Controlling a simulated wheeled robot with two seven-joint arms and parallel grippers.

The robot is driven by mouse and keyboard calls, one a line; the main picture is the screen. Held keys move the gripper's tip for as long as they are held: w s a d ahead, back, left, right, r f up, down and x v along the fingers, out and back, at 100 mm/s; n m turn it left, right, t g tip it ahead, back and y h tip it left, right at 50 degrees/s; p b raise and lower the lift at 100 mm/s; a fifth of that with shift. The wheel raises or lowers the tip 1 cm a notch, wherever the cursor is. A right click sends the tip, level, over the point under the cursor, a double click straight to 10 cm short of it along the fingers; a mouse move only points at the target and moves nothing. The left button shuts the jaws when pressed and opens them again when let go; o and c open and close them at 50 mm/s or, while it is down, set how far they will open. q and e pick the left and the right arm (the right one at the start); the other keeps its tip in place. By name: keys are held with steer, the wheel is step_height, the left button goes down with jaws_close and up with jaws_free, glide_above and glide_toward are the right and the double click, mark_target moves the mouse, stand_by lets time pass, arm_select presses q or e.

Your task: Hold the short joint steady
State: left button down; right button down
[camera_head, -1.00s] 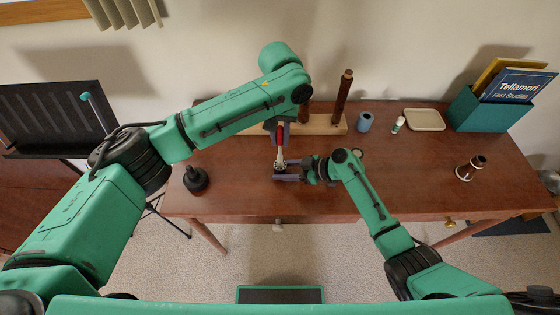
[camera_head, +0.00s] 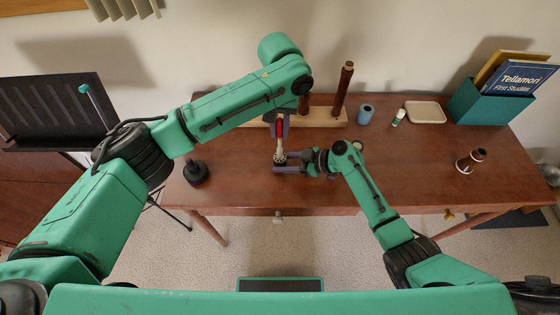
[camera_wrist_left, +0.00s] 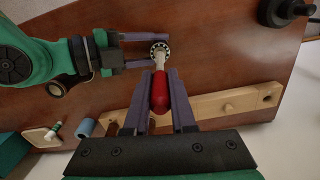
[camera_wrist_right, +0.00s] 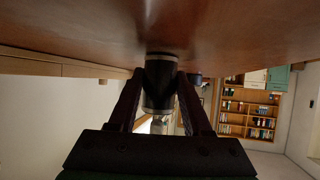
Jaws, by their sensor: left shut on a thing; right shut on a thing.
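The short joint (camera_wrist_right: 160,85) is a dark cylinder with a silvery band; in the right wrist view it stands between my right gripper's (camera_wrist_right: 160,78) fingers, close to the table surface. My right gripper (camera_head: 280,162) is shut on it near the table's front part in the head view. My left gripper (camera_wrist_left: 161,78) is shut on a red-handled tool (camera_wrist_left: 160,94). The tool's pale end (camera_wrist_left: 160,66) points at the ringed open end of the short joint (camera_wrist_left: 159,49). I cannot tell whether the two touch.
A wooden stand (camera_head: 326,117) with tall brown pieces is behind the grippers. A black knobbed object (camera_head: 195,172) stands left. A blue cylinder (camera_head: 366,112), small bottle (camera_head: 398,117), tray (camera_head: 426,111), teal book box (camera_head: 490,104) and brown piece (camera_head: 471,160) are right. The table's middle right is clear.

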arm_select(q)
steer(key=shift+f, duration=0.1)
stand_by(0.3)
steer(key=shift+f, duration=1.25)
steer(key=shift+r, duration=0.1)
steer(key=shift+r, duration=0.35)
steer(key=shift+f, duration=0.25)
stand_by(0.6)
steer(key=shift+r, duration=0.25)
steer(key=shift+f, duration=0.3)
stand_by(0.6)
steer(key=shift+r, duration=0.3)
steer(key=shift+r, duration=0.1)
